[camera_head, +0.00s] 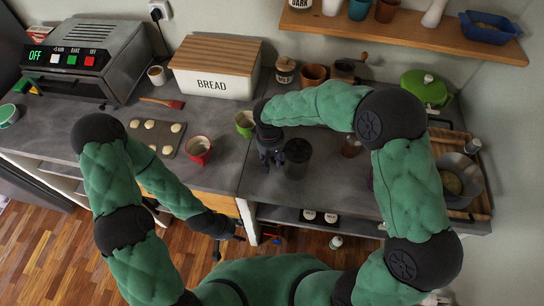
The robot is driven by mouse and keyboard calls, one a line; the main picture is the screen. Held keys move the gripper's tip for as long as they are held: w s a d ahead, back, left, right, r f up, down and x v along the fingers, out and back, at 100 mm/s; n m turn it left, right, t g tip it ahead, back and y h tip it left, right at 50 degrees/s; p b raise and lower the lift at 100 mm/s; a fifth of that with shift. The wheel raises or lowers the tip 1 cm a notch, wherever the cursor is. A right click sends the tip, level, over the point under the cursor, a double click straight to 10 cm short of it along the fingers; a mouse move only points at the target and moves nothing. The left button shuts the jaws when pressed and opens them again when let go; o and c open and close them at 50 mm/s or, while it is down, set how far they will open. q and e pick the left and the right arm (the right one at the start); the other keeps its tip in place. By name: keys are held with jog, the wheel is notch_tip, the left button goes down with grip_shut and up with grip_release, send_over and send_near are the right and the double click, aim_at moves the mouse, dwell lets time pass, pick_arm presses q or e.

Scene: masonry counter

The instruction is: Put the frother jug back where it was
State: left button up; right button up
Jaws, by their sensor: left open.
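A dark, round, upright container (297,160), which looks like the frother jug, stands on the grey counter (225,167) right of the middle. My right gripper (271,160) points down just left of it; a gap between them is hard to make out. Its fingers are dark and seen from above, so I cannot tell whether they are open or shut. My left gripper (236,236) is low, in front of the counter's front edge, open and empty.
A green cup (245,122) and a red cup (198,149) stand left of my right gripper. A bread box (214,82) and jars are behind. A small brown bottle (351,146) and a wooden tray (480,206) with a pan are to the right.

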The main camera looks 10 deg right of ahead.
jog(key=shift+r, duration=0.3)
notch_tip(320, 180, up, 12)
jog(key=p, duration=0.2)
jog(key=shift+a+f, duration=0.15)
jog(key=shift+a, duration=0.15)
jog(key=shift+s, duration=0.1)
dwell(1.0)
